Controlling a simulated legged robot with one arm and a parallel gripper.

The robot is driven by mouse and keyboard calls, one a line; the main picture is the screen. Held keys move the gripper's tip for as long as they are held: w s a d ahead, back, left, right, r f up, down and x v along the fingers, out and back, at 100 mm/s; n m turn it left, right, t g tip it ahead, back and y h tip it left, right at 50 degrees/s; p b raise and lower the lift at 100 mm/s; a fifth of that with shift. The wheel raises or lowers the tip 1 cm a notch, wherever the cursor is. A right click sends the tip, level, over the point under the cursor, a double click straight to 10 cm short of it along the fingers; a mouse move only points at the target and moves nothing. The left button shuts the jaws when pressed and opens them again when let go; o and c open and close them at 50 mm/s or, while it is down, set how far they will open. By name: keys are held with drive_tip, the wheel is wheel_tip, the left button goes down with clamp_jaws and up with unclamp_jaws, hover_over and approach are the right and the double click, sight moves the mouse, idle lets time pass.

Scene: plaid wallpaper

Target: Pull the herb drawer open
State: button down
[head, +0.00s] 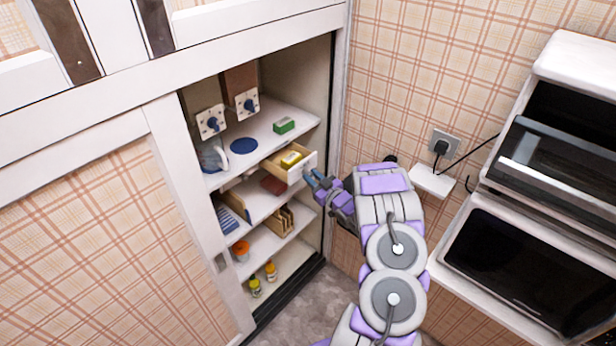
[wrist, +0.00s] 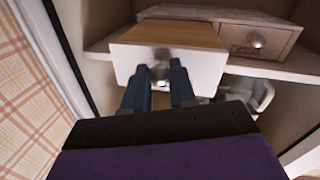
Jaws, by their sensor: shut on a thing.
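A small drawer with a white front (head: 303,167) stands partly out of the cupboard, under a shelf. My gripper (wrist: 160,80) is shut on the round metal knob (wrist: 159,73), one finger on each side. I see no label, so I cannot tell from the pictures that it is the herb drawer.
A second drawer (wrist: 250,38) with a round knob is beside it, shut. The cupboard's upper shelf (head: 285,108) holds a green box (head: 284,125) and a blue disc (head: 243,146). Lower shelves hold bottles and racks. An oven (head: 540,265) stands to the right of my arm.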

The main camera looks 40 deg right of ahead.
idle(0.3)
drive_tip(key=c, duration=0.9)
unclamp_jaws()
drive_tip(key=shift+d, duration=0.1)
drive_tip(key=shift+s, duration=0.15)
drive_tip(key=s, duration=0.4)
drive_tip(key=s+a, duration=0.1)
drive_tip(key=s, duration=0.6)
drive_tip(key=shift+s+a+f+p, duration=0.1)
drive_tip(key=shift+s+a+p, duration=0.1)
drive_tip(key=shift+s+p, duration=0.15)
drive_tip(key=shift+w, duration=0.15)
